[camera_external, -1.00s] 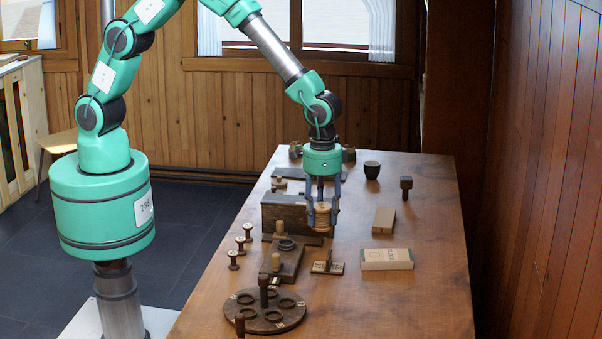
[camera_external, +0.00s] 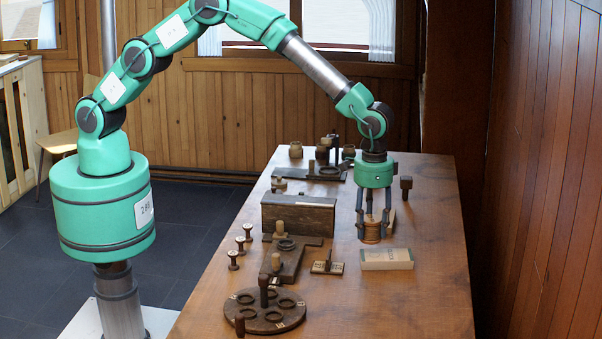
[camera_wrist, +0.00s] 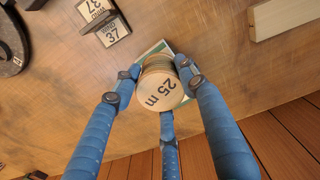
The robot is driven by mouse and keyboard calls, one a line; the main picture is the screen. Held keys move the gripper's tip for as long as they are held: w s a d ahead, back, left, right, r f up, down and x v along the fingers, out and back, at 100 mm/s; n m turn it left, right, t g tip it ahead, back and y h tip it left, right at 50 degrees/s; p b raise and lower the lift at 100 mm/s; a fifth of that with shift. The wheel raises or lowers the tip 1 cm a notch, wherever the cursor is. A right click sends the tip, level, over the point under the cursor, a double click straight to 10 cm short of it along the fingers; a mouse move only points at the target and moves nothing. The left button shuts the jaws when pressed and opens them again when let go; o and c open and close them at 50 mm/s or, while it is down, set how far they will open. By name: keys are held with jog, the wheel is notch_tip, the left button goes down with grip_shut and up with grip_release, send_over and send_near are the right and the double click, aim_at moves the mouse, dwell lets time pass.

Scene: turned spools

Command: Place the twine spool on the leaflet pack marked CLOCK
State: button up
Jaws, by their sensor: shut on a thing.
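The twine spool (camera_external: 372,232), wooden with pale ends, is held upright in my gripper (camera_external: 374,222). In the wrist view its end (camera_wrist: 162,92) reads "25 m", and the blue fingers of my gripper (camera_wrist: 160,76) close around it.
A pale wooden block (camera_wrist: 285,16) lies near the pack. A folded number card (camera_external: 327,267) marked 37 stands left of it. A dark wooden box (camera_external: 298,215), a round holed tray (camera_external: 262,318) and small spools (camera_external: 240,243) are further left. The table's front right is clear.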

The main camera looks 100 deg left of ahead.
aim_at(377, 238)
jog(key=shift+w+d, duration=0.15)
jog(key=shift+w, duration=0.75)
jog(key=shift+f, duration=0.1)
jog(key=shift+f+b, duration=0.3)
jog(key=shift+f, duration=1.4)
jog(key=shift+f, duration=0.1)
jog(key=o, duration=1.2)
notch_tip(377, 238, up, 12)
jog(key=shift+f+p, duration=0.15)
jog(key=shift+p, duration=0.5)
jog(key=shift+r, duration=0.25)
